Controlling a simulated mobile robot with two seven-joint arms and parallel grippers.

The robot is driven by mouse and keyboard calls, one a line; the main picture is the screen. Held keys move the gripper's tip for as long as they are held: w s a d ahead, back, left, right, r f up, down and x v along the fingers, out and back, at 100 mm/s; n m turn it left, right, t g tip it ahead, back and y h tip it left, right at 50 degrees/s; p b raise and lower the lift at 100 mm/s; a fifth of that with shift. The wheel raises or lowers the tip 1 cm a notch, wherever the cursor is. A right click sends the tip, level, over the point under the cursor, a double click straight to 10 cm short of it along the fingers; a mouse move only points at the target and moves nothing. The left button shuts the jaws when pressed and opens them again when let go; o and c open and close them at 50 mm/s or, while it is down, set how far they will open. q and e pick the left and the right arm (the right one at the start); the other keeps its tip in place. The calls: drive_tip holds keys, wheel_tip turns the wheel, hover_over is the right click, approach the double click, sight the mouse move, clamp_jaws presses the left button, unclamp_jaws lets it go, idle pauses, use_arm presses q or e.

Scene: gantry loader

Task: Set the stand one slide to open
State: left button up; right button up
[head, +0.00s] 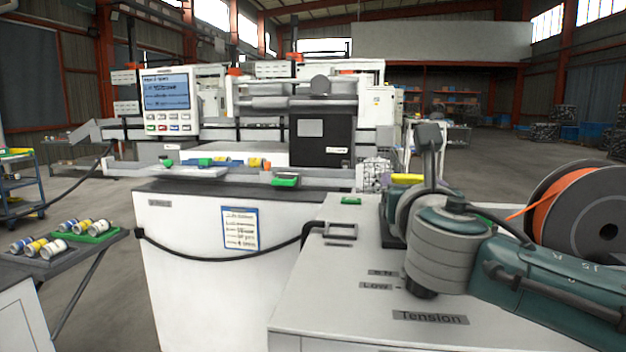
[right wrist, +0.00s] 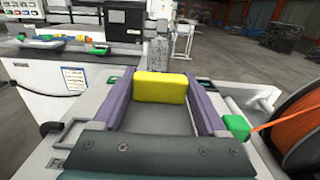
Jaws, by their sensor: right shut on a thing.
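My right gripper (right wrist: 160,92) has two purple fingers, one on each side of a yellow block (right wrist: 160,86), and is shut on it. In the head view the yellow block (head: 408,178) shows only in part behind my right arm, above the back of a white cabinet (head: 330,290). I cannot tell whether the block is part of a slide, or which thing is stand one. A dark frame-like fitting (head: 340,231) and a small green piece (head: 350,200) are on the cabinet top. My left gripper is not in view.
A reel of orange cable (head: 585,215) stands at the right, close to my right arm. A machine with a screen (head: 166,92) stands behind the cabinet. A tray of small cans (head: 88,239) is at the left. A black cable hangs across the machine's front.

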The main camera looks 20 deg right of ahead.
sight(407, 177)
clamp_jaws()
drive_tip(key=b+x, duration=0.1)
drive_tip(key=x, duration=0.4)
drive_tip(key=shift+w+d+f, duration=0.1)
drive_tip(key=shift+d, duration=0.05)
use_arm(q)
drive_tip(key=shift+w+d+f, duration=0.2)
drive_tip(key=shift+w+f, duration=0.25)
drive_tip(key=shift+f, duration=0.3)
use_arm(e)
drive_tip(key=o, duration=1)
unclamp_jaws()
drive_tip(key=shift+w, duration=0.1)
drive_tip(key=shift+c, duration=0.2)
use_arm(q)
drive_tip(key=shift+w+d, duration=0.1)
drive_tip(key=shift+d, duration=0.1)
